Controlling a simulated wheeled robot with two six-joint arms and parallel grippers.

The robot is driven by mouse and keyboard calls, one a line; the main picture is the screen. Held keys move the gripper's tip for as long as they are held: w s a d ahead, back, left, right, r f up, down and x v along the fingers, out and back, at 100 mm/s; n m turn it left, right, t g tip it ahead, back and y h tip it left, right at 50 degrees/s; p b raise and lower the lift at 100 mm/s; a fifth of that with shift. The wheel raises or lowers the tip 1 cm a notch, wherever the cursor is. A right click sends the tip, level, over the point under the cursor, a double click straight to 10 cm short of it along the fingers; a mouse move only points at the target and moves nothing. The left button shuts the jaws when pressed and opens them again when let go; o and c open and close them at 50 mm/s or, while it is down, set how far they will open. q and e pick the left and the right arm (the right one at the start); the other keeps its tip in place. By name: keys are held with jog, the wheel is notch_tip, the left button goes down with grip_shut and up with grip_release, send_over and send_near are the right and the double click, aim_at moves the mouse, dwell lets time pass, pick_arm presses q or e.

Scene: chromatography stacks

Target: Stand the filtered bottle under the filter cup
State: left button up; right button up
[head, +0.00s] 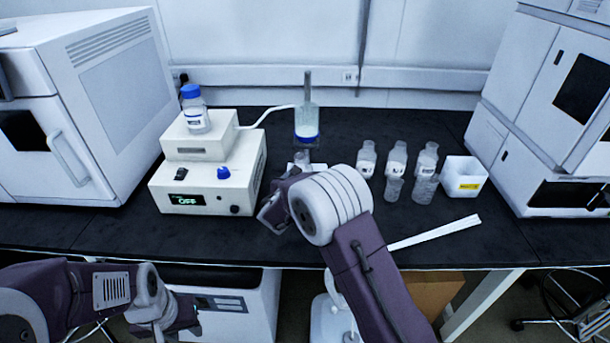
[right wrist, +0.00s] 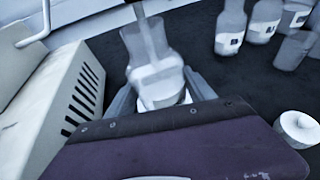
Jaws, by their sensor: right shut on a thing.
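The filter cup (head: 306,122) is clear with a blue band near its base and a grey stem above, at the middle back of the bench. A bottle (head: 303,158) shows just below it, mostly hidden by my right arm. In the right wrist view my right gripper (right wrist: 160,98) is shut around the lower part of a clear bottle (right wrist: 163,93) with a white band. The bottle looks roughly upright. I cannot tell whether the bottle and cup touch or line up exactly. My left gripper (head: 178,314) is low at the left, in front of the bench; its fingers are unclear.
A white pump box (head: 205,185) reading OFF, with a blue-capped bottle (head: 194,110) on top, stands left. Several clear bottles (head: 397,160) and a white box (head: 463,177) stand right. A white strip (head: 435,232) lies near the front edge. Large instruments flank the bench.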

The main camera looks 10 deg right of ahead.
jog(key=w+d, duration=0.1)
jog(key=w, duration=0.1)
jog(key=w+d, duration=0.1)
jog(key=w, duration=0.1)
jog(key=w+d, duration=0.1)
jog(key=w, duration=0.1)
jog(key=shift+w+d, duration=0.15)
notch_tip(320, 180, down, 4)
jog(key=shift+r, duration=0.25)
jog(key=shift+f+b, duration=0.15)
jog(key=shift+b, duration=0.2)
jog(key=o, duration=1.6)
